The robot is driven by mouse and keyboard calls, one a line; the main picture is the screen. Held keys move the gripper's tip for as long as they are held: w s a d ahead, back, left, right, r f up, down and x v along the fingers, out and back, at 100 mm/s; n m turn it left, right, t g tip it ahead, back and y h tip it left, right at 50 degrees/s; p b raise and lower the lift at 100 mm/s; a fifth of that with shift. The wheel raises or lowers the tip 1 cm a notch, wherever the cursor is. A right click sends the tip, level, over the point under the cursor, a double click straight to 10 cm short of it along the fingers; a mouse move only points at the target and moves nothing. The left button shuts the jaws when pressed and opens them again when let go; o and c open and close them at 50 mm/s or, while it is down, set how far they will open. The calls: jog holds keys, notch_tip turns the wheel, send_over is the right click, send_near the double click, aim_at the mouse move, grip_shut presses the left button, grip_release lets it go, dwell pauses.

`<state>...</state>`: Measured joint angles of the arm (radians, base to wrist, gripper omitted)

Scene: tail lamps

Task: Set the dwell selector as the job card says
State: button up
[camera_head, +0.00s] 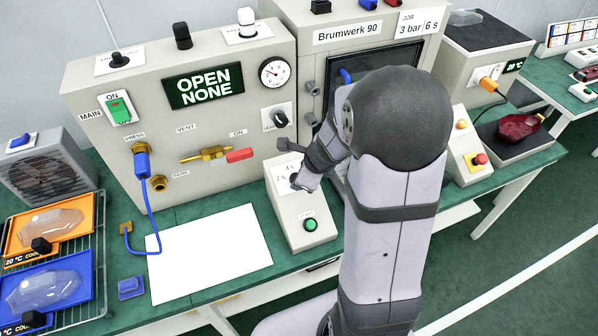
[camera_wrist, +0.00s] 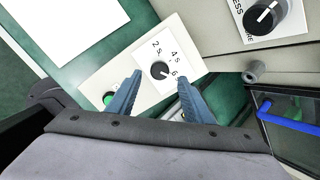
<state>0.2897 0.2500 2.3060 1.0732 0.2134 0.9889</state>
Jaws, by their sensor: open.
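The job card (camera_head: 417,24) reads "3 bar" and "6 s". The dwell selector (camera_wrist: 159,70) is a small dark round knob on a white label marked 2 s, 4 s and 6, on a sloped grey box (camera_head: 304,228). A small light mark shows on the knob, seemingly toward its lower right, but it is too small to read surely. My gripper (camera_wrist: 160,77) is open, its two blue-grey fingertips apart on either side of the knob in the wrist view. Contact cannot be told. In the head view my gripper (camera_head: 303,180) partly hides the selector.
A green button (camera_head: 310,224) sits on the same box, below the selector. The pressure knob (camera_wrist: 266,15) and a clear door with a blue handle (camera_wrist: 290,118) are close to the right. A white sheet (camera_head: 210,252) lies left of the box.

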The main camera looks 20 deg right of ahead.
jog(key=shift+p+v, duration=0.45)
jog(key=shift+v, duration=1)
jog(key=shift+n, duration=0.3)
jog(key=s+a+f+n+g, duration=0.15)
jog(key=s+n+g, duration=0.25)
jog(key=s+n, duration=0.7)
jog(key=s+a+f+n+g, duration=0.1)
jog(key=s+a+n+g, duration=0.2)
jog(key=s+n, duration=0.7)
jog(key=w+a+r+n, duration=0.1)
jog(key=n, duration=0.1)
jog(key=w+a+r+n+t, duration=0.1)
jog(key=w+a+r+n, duration=0.1)
jog(key=shift+n+h, duration=0.3)
jog(key=shift+n, duration=0.1)
